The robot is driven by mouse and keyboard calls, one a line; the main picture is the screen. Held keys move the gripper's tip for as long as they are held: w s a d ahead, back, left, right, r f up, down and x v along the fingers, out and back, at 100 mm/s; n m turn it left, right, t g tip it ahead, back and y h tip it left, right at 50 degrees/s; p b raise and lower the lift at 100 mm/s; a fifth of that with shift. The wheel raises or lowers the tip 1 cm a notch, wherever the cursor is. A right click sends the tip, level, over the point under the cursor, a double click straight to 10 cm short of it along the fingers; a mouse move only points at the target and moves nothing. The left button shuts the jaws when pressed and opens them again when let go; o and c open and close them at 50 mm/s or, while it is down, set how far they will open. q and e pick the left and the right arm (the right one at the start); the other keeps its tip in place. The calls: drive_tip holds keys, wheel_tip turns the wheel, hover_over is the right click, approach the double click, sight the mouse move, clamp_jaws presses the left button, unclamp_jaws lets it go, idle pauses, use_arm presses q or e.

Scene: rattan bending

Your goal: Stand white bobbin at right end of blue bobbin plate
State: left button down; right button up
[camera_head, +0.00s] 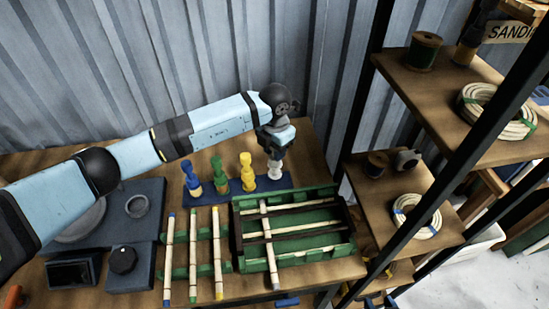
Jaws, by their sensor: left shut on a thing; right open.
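The blue bobbin plate (235,191) lies along the back of the workbench. A blue bobbin (192,178), a green bobbin (219,175) and a yellow bobbin (247,172) stand on it from left to right. The white bobbin (274,170) is upright at the plate's right end, under my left gripper (274,157). My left gripper points down and is shut on the white bobbin's top. I cannot tell whether the bobbin's base touches the plate. My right gripper is not in view.
A green slotted tray (340,249) with rods stands in front of the plate's right part. Several rattan sticks (193,255) lie left of it. A dark station (150,255) is at left. A wooden shelf rack (440,75) with coils and spools stands close at right.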

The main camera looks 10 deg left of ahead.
sight(275, 163)
use_arm(q)
wheel_tip(275, 163, down, 4)
drive_tip(key=shift+f, duration=0.1)
drive_tip(key=shift+f, duration=0.2)
drive_tip(key=c, duration=0.8)
unclamp_jaws()
drive_tip(key=shift+c, duration=0.2)
drive_tip(key=shift+r+p, duration=0.3)
wheel_tip(275, 163, up, 12)
drive_tip(key=shift+f+b, duration=0.1)
drive_tip(key=shift+b, duration=0.8)
